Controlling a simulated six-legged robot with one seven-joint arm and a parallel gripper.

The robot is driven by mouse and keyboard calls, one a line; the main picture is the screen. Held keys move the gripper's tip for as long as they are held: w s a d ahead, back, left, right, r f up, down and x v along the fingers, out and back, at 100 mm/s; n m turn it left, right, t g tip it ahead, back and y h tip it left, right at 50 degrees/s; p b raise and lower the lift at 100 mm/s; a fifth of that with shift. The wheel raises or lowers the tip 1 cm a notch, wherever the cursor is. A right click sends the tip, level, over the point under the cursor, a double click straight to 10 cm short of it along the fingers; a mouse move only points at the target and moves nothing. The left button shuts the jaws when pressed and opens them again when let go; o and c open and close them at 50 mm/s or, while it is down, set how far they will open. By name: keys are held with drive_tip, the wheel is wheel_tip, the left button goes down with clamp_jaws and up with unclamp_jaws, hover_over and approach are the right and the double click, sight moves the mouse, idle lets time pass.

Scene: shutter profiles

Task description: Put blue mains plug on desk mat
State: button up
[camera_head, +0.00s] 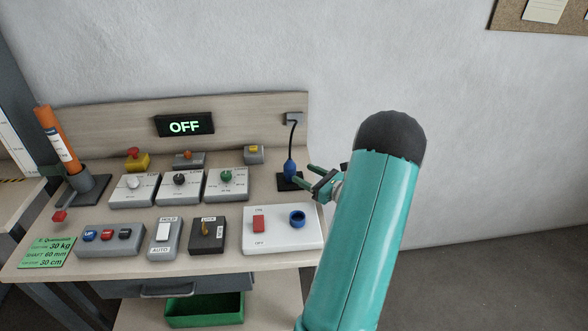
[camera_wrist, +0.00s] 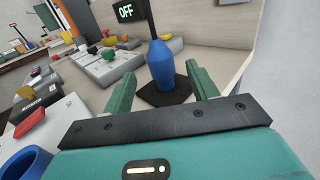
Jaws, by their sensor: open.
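The blue mains plug (camera_head: 290,168) stands upright on a flat black square pad (camera_head: 284,184) at the right end of the desk; this pad looks like the desk mat. A black cable rises from the plug's top. My gripper (camera_head: 304,175) is open, just right of the plug. In the wrist view, the plug (camera_wrist: 162,66) shows between the two green fingers of my gripper (camera_wrist: 161,70), with gaps on both sides. The pad (camera_wrist: 165,95) shows beneath it. I cannot tell how far the fingertips reach around the plug.
A white panel with a red rocker switch (camera_head: 258,223) and a blue round socket (camera_head: 297,218) lies in front of the pad. Several control boxes fill the desk to the left. A grey cable outlet (camera_head: 294,118) is on the backboard. An OFF display (camera_head: 185,126) glows there.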

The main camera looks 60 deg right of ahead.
drive_tip(key=s, duration=0.3)
drive_tip(key=shift+s+a, duration=0.1)
drive_tip(key=shift+s, duration=0.05)
drive_tip(key=w+a+r+n+g+y, duration=0.3)
drive_tip(key=a+n, duration=0.2)
drive_tip(key=a, duration=0.5)
drive_tip(key=w+a+r+n+g+y, duration=0.35)
drive_tip(key=a+n, duration=0.25)
drive_tip(key=a, duration=0.3)
drive_tip(key=w+a+r+n+g+y, duration=0.3)
drive_tip(key=w+a+n, duration=0.15)
drive_tip(key=a, duration=0.55)
drive_tip(key=s+a+r+n+g+h, duration=0.1)
drive_tip(key=s+a+r+n+h, duration=0.3)
drive_tip(key=a+n, duration=0.6)
drive_tip(key=s+a+r+n+g+h, duration=0.2)
drive_tip(key=s+a+r+n+h, duration=0.2)
drive_tip(key=s+a+n, duration=0.5)
drive_tip(key=shift+s+a+n, duration=0.3)
drive_tip(key=shift+a+n, duration=0.25)
drive_tip(key=shift+n, duration=0.6)
